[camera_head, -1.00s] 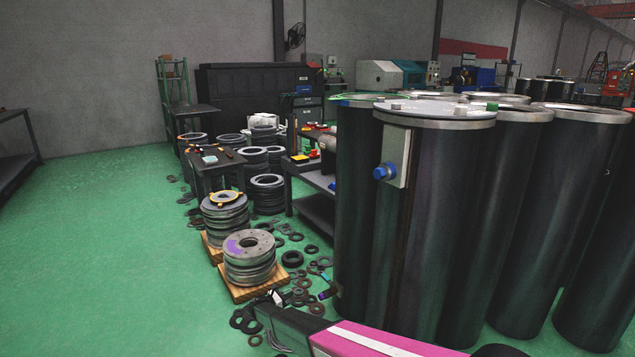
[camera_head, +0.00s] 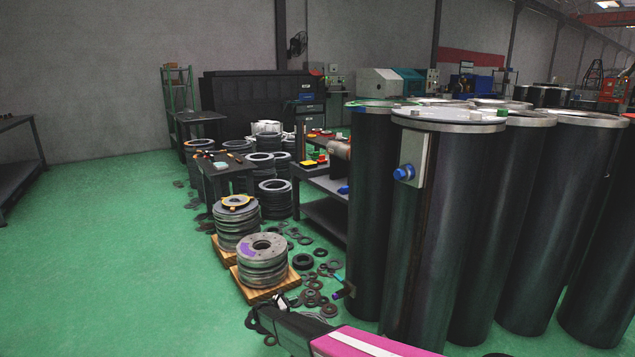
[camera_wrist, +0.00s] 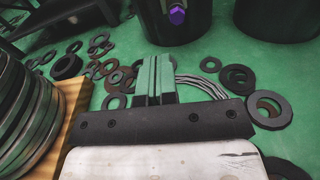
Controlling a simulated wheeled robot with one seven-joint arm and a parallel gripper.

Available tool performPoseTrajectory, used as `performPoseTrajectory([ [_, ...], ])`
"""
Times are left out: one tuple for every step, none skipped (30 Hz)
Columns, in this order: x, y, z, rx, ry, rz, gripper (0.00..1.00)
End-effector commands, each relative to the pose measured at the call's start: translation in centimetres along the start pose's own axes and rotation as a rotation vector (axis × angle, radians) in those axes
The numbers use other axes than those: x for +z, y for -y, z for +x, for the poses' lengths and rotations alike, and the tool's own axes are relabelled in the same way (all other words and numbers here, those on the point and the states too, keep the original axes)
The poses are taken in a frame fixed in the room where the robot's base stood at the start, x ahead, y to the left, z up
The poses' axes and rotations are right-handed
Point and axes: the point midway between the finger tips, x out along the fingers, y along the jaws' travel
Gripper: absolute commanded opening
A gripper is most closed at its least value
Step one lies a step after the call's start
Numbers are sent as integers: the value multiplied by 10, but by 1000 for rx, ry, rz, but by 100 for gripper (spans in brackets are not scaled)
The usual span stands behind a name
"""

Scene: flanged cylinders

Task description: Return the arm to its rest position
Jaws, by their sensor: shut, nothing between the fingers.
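My arm (camera_head: 365,343) shows at the bottom of the head view as a pink link with a white stripe, reaching left to a dark end section. In the wrist view my gripper (camera_wrist: 155,82) has its two greenish fingers side by side, shut with nothing between them. The fingers point over the green floor, among loose dark rings. A stack of grey discs (camera_wrist: 22,115) stands to their left in that view, and the base of a dark cylinder lies beyond them. The fingertips are not clear in the head view.
Tall dark flanged cylinders (camera_head: 448,220) stand close on the right. Disc stacks (camera_head: 262,262) on wooden pallets stand left of them, with loose rings (camera_head: 312,298) on the floor. A small dark table (camera_head: 222,165) stands behind. The green floor (camera_head: 110,260) at the left is clear.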

Motion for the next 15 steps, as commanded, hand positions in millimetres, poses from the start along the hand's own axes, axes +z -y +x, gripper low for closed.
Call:
performPoseTrajectory([
  [9, 9, 5, -15, -14, 16, 0],
  [12, 13, 8, -25, -24, 27, 0],
  [18, 20, 13, -41, -40, 45, 0],
  [22, 25, 16, -53, -51, 58, 0],
  [27, 32, 20, -68, -64, 72, 0],
  [33, 40, 26, -87, -82, 93, 0],
  [39, 47, 30, -102, -96, 111, 0],
  [44, 54, 33, -119, -112, 129, 0],
  [52, 64, 39, -143, -133, 157, 0],
  [59, 72, 44, -163, -151, 179, 0],
  [66, 81, 48, -184, -169, 204, 0],
  [76, 95, 54, -216, -196, 239, 0],
  [85, 107, 60, -244, -217, 271, 0],
  [94, 120, 65, -276, -241, 305, 0],
  [109, 140, 71, -324, -277, 359, 0],
])
